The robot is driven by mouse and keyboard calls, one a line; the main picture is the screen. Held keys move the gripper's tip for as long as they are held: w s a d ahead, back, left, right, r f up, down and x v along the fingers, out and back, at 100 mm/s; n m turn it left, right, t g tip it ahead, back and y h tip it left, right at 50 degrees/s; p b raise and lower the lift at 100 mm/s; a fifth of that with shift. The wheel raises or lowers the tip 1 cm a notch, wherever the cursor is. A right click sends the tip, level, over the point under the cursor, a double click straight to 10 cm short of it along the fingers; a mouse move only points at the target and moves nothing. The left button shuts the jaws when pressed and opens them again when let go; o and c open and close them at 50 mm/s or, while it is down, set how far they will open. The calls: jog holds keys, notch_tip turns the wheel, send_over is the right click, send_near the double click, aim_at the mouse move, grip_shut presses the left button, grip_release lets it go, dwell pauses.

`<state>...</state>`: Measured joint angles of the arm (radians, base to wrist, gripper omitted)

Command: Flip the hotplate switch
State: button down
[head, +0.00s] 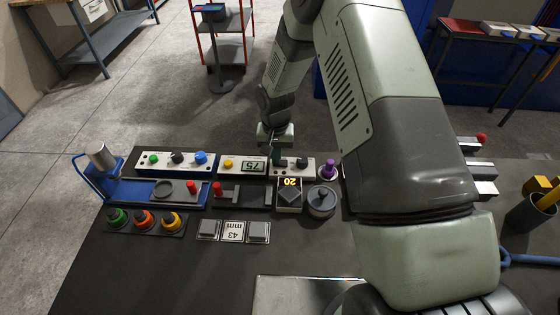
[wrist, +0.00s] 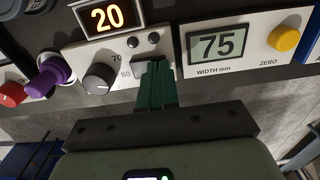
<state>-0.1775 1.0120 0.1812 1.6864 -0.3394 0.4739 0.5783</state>
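The hotplate's white control panel (wrist: 75,58) carries a grey knob (wrist: 98,78) marked 70 and 80, and two small dark buttons. An orange "20" display (wrist: 104,15) stands beyond it. A grey switch plate (wrist: 139,72) sits at the panel's right end, mostly covered by my fingertips. My gripper (wrist: 157,70) has its green fingers together, with no clear gap or object between them. The tips are over the switch; I cannot tell whether they touch it. In the head view my gripper (head: 276,160) points down at the panel (head: 307,168), left of its knob (head: 302,162).
A width gauge reading 75 (wrist: 215,43) with a yellow ZERO button (wrist: 284,38) stands close to the right in the wrist view. A purple knob (wrist: 50,77) and red knob (wrist: 11,94) are at left. Several coloured knobs and blocks crowd the bench (head: 90,262).

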jog(key=shift+r, duration=3.45)
notch_tip(320, 180, down, 7)
jog(key=shift+f, duration=0.1)
jog(key=shift+r, duration=0.3)
